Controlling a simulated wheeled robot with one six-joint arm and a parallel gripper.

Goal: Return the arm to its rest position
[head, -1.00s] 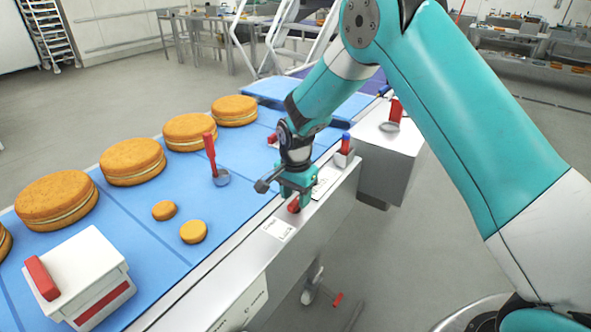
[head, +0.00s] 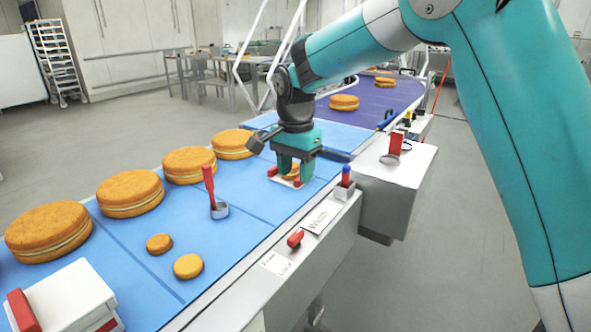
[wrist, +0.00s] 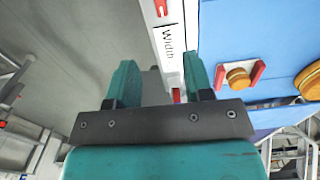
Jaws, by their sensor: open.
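My gripper (head: 294,178) is open and empty, raised above the conveyor's side rail. In the wrist view its two teal fingers (wrist: 160,82) stand well apart with nothing gripped between them. The teal arm comes down from the upper right in the head view. A red knob (head: 295,239) on the rail lies below and clear of the gripper in the head view.
The blue conveyor (head: 238,240) carries several large round cakes (head: 130,193) and two small ones (head: 188,266). A small cake (wrist: 238,78) sits between red guides. A red-handled tool (head: 209,187) stands on the belt. A grey box (head: 395,180) adjoins the rail.

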